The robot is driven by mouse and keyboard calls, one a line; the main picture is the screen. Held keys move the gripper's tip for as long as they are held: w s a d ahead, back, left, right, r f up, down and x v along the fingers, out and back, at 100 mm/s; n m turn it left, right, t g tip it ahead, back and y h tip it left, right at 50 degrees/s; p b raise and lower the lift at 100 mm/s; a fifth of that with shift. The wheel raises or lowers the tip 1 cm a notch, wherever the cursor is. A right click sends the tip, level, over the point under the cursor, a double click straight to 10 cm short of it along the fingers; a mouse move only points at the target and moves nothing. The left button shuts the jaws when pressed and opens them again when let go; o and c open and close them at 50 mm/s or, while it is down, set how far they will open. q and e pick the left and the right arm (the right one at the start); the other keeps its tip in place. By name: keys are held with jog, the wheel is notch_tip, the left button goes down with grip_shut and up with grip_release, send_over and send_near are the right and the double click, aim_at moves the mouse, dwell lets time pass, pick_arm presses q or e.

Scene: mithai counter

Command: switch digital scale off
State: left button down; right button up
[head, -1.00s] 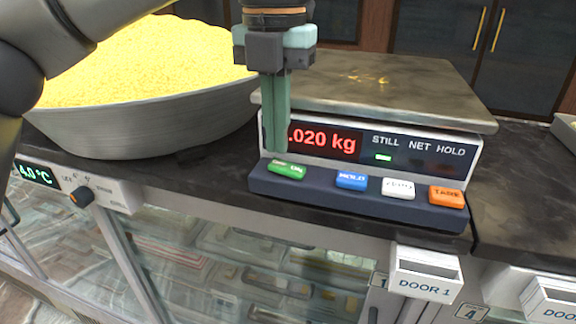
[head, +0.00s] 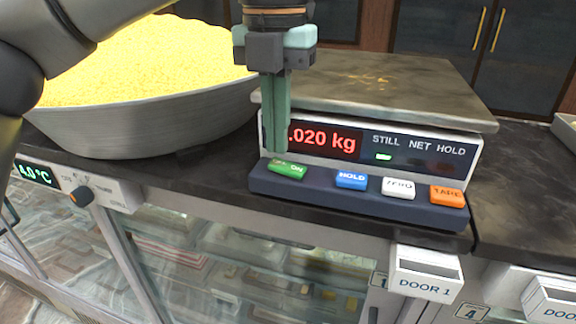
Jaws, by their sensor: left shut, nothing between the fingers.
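The digital scale (head: 352,196) stands on the dark counter with a bare metal pan (head: 400,88). Its red display (head: 325,140) is lit and reads ".020 kg", the left part hidden by my gripper. A green light glows under STILL. The green ON button (head: 289,168) is at the left end of the button row, then blue HOLD (head: 351,179), white ZERO (head: 398,187) and orange TARE (head: 447,196). My left gripper (head: 276,148) is shut and empty, pointing down, its fingertips at the back left of the green button; I cannot tell whether they touch it. My right gripper is not in view.
A wide metal bowl of yellow grains (head: 150,120) stands left of the scale. Below the counter are a glass-fronted case, a thermostat knob (head: 82,196) and a white DOOR 1 box (head: 425,275).

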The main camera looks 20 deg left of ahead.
aim_at(278, 162)
pick_arm(q)
jog(key=shift+f+b, duration=0.75)
jog(key=shift+f, duration=0.25)
jog(key=shift+r, duration=0.15)
notch_tip(278, 162, up, 5)
jog(key=p, duration=0.4)
jog(key=shift+p, duration=0.4)
jog(key=shift+r+p, duration=0.6)
jog(key=shift+r, duration=0.3)
